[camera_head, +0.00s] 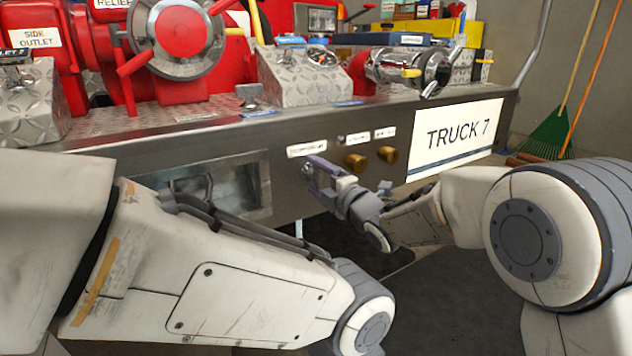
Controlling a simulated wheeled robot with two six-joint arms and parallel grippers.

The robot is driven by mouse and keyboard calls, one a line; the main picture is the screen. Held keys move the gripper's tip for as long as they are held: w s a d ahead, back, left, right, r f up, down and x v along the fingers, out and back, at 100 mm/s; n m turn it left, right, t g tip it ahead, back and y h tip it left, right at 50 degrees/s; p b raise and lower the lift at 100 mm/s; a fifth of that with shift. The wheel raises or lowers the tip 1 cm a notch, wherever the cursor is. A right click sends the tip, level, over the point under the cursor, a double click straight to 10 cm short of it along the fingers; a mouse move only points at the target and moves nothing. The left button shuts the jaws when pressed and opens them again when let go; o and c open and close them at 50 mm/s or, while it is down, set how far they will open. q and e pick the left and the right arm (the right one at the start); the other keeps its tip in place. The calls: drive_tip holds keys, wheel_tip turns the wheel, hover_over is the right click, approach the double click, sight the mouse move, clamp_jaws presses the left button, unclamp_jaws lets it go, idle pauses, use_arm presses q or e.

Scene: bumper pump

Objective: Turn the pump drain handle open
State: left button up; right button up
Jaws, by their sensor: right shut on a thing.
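The pump drain handle (307,169) is a small metal part on the front face of the steel bumper, under a white label (306,148) too small to read surely. My right gripper (321,174), with purple-grey fingers, reaches it from the lower right and is shut on it. The fingers cover most of the handle, so its angle is hard to tell. My left arm crosses the lower left of the view; its gripper is not seen.
Two brass knobs (387,155) sit just right of the handle. A recessed opening (222,190) is to its left. A TRUCK 7 plate (455,137) is further right. Red pump parts (182,32) and a steel valve (405,67) stand on the bumper. Dark floor lies below.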

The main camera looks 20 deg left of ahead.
drive_tip(key=shift+f, duration=0.1)
idle(0.3)
drive_tip(key=o, duration=1.2)
drive_tip(key=shift+s+d, duration=0.3)
drive_tip(key=shift+d, duration=0.15)
drive_tip(key=p+v, duration=0.3)
drive_tip(key=v, duration=0.6)
drive_tip(key=shift+s+d, duration=0.15)
